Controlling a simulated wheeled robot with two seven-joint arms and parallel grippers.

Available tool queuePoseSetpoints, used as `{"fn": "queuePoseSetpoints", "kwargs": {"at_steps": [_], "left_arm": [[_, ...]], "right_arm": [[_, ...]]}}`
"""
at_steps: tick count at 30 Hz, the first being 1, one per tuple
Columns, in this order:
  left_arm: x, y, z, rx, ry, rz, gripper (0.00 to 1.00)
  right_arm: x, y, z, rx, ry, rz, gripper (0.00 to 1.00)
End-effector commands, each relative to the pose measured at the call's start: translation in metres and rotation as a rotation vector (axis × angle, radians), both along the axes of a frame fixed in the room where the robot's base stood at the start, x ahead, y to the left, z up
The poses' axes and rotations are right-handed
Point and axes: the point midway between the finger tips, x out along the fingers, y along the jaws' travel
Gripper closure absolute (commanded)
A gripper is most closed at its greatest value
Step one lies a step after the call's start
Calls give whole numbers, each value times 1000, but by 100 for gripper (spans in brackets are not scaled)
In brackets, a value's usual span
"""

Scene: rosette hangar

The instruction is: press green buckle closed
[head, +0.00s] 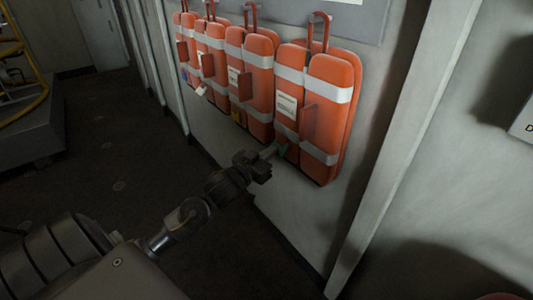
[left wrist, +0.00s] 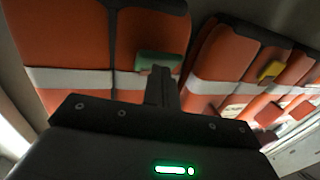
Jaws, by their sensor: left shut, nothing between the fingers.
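The green buckle (head: 283,149) sits low on the nearest orange life vest (head: 333,75), which hangs on the wall in the head view. My left gripper (head: 270,153) is shut, with its fingertips right at the buckle. In the left wrist view the green buckle (left wrist: 158,61) shows as a block just beyond the fingertips (left wrist: 160,72), which overlap its lower edge. Whether the fingertips touch it, I cannot tell. How far the buckle is closed is too small to see. My right gripper is in neither view.
Several more orange vests (head: 249,75) with pale bands hang in a row to the left. One has a yellow buckle (left wrist: 270,71). A wall post (head: 391,150) stands to the right. Dark floor (head: 120,170) lies open below left, with a yellow-railed platform (head: 28,125) beyond.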

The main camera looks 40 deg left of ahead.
Motion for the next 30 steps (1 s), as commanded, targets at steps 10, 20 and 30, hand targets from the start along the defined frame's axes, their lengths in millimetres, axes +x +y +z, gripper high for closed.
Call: {"fn": "queuePoseSetpoints", "kwargs": {"at_steps": [10,20,30], "left_arm": [[2,-1,-1,0,0,0,100],[2,-1,-7,0,0,1,100],[3,-1,-7,0,0,0,100]], "right_arm": [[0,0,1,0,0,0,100],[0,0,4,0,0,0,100],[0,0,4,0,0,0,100]]}}
